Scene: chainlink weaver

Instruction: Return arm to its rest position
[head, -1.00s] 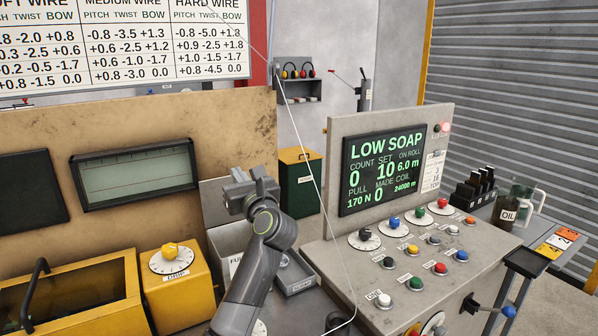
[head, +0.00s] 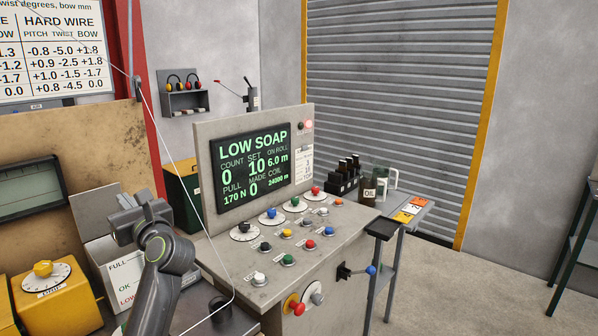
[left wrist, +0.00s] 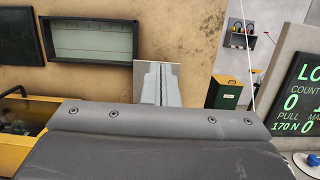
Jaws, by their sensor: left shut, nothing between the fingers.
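My left arm (head: 165,250) rises from the bottom of the head view, its dark grey links bent at an elbow with a green ring. My left gripper (head: 124,207) is at its upper end, left of the control panel and above the grey bins. In the left wrist view the gripper (left wrist: 158,85) shows its two fingers together, with nothing between them, in front of the tan machine wall. My right arm and gripper are in neither view now.
The control panel (head: 202,150) reads LOW SOAP, with a lit red lamp (head: 309,124). A thin wire (head: 180,165) slants down close to the arm. A yellow box with a dial (head: 45,285) stands at lower left. A side table with an oil can (head: 369,194) stands behind. Floor (head: 470,290) is clear at right.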

